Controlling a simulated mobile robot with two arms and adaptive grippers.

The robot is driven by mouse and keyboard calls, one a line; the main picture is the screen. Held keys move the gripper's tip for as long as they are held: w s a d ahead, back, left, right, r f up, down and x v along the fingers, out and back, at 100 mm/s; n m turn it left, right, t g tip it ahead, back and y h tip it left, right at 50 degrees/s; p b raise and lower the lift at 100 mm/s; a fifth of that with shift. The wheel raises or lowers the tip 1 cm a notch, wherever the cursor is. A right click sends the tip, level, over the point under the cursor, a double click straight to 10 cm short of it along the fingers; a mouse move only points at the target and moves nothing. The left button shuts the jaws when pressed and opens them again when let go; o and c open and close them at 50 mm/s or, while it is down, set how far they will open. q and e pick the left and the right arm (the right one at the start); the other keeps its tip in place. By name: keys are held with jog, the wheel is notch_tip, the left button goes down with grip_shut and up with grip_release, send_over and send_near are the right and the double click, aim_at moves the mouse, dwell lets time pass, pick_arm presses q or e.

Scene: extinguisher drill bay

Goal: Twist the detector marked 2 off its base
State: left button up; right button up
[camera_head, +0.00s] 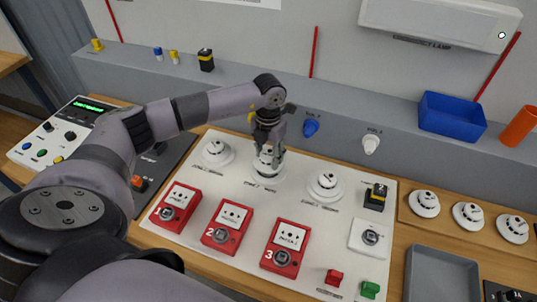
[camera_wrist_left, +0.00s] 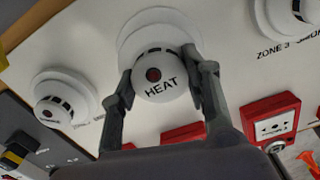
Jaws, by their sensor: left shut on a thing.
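The middle detector, a white round head marked HEAT (camera_wrist_left: 163,84), is between the two fingers of my left gripper (camera_wrist_left: 163,92). In the head view the same detector (camera_head: 264,161) is mostly covered by my left gripper (camera_head: 268,150), which comes down on it from above. Its wide white base (camera_wrist_left: 133,40) shows behind it on the white panel. The head lies against or just in front of this base; I cannot tell if there is a gap. My right gripper is not in view.
Other detectors stand at left (camera_head: 216,152) and right (camera_head: 325,187) on the panel (camera_head: 338,240). Red call points (camera_head: 228,225) line its front. Spare detectors (camera_head: 468,215) sit on a wooden strip at right, by an empty grey tray (camera_head: 442,275). A blue bin (camera_head: 452,115) stands behind.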

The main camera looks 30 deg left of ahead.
pick_arm(q)
jog(key=shift+r+p, duration=0.9)
jog(key=shift+r, duration=0.55)
jog(key=shift+r, duration=0.1)
